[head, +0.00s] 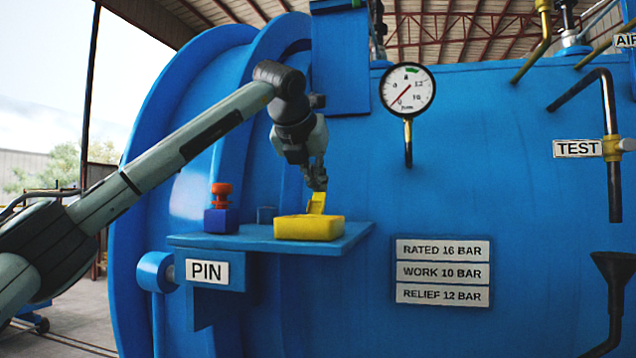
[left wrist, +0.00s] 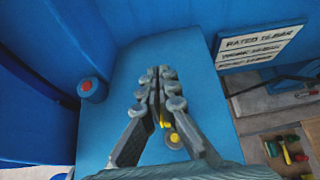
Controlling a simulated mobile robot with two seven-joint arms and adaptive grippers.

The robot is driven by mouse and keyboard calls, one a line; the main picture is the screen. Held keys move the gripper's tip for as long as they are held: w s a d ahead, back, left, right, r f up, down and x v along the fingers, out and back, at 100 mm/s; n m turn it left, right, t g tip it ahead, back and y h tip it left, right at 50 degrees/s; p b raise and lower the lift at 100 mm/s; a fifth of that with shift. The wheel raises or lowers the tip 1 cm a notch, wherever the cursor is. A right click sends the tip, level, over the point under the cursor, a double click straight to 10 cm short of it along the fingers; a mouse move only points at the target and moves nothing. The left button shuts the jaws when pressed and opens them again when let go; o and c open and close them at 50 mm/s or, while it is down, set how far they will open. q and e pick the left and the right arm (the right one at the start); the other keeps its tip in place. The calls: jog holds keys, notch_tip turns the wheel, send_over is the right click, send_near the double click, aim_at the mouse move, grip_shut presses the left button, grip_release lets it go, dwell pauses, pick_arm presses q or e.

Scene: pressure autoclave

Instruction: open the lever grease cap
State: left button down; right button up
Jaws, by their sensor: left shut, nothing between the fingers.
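The lever grease cap appears to be the yellow block (head: 309,227) on the blue shelf, with a narrow yellow lever (head: 316,203) standing up from it, tilted slightly. My left gripper (head: 317,184) is just above the lever, pointing down, its fingers shut with nothing between them. Whether the fingertips touch the lever cannot be told. My right gripper is not in view.
The blue vessel wall rises behind. A pressure gauge (head: 407,89) and rating plates (head: 442,272) are to the right.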

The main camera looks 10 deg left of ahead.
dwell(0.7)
pick_arm(q)
jog(key=shift+r+p, duration=0.7)
jog(key=shift+r, duration=0.15)
jog(key=v, duration=1.2)
